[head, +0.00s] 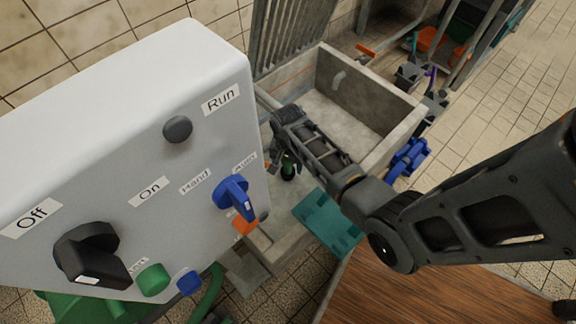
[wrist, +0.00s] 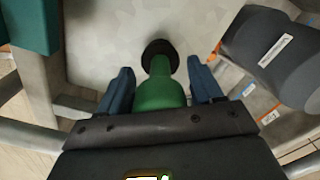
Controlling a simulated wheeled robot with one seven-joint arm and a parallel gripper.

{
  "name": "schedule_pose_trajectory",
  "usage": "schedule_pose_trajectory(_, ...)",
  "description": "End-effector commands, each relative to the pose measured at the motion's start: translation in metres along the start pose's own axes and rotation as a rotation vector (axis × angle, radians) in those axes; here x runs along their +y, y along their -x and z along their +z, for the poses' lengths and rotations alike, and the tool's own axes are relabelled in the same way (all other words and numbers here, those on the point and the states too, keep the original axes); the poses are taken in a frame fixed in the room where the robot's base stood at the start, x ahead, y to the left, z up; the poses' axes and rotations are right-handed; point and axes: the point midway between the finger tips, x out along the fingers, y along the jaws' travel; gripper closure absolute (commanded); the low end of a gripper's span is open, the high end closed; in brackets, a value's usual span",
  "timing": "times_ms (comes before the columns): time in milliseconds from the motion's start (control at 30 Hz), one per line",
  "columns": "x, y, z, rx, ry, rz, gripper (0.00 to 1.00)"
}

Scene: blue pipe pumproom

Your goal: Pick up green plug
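The green plug (wrist: 160,92) stands in the middle of the wrist view, with a wide green body near my palm and a black disc at its far end. My gripper (wrist: 160,72) is open around it, with one blue finger on each side. Gaps show between the fingertips and the plug's narrow part; whether the fingers touch its wider body is unclear. In the head view, the plug (head: 288,169) is a small dark green shape just below my gripper (head: 281,155), beside the control panel's edge. Part of that area is dark and hard to read.
A white control panel (head: 120,130) with knobs stands close on the left. An open concrete basin (head: 390,120) lies behind my gripper. A teal piece (head: 328,222) and a blue valve (head: 408,158) are near my arm. A dark grey cylinder (wrist: 275,55) is at right in the wrist view.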

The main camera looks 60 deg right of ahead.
Motion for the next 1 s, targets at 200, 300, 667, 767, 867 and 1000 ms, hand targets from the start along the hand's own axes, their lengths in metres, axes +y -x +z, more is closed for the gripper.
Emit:
schedule_pose_trajectory(200, 0.0, 0.0, 0.0, 0.0, 0.0, 0.0, 0.56)
schedule_pose_trajectory(300, 0.0, 0.0, 0.0, 0.0, 0.0, 0.0, 0.66)
schedule_pose_trajectory(667, 0.0, 0.0, 0.0, 0.0, 0.0, 0.0, 0.86)
schedule_pose_trajectory(767, 0.0, 0.003, 0.0, 0.0, 0.0, 0.0, 0.86)
schedule_pose_trajectory(867, -0.001, 0.013, 0.0, 0.002, 0.0, -0.002, 0.86)
schedule_pose_trajectory(1000, -0.001, 0.04, -0.001, 0.003, 0.0, -0.003, 0.86)
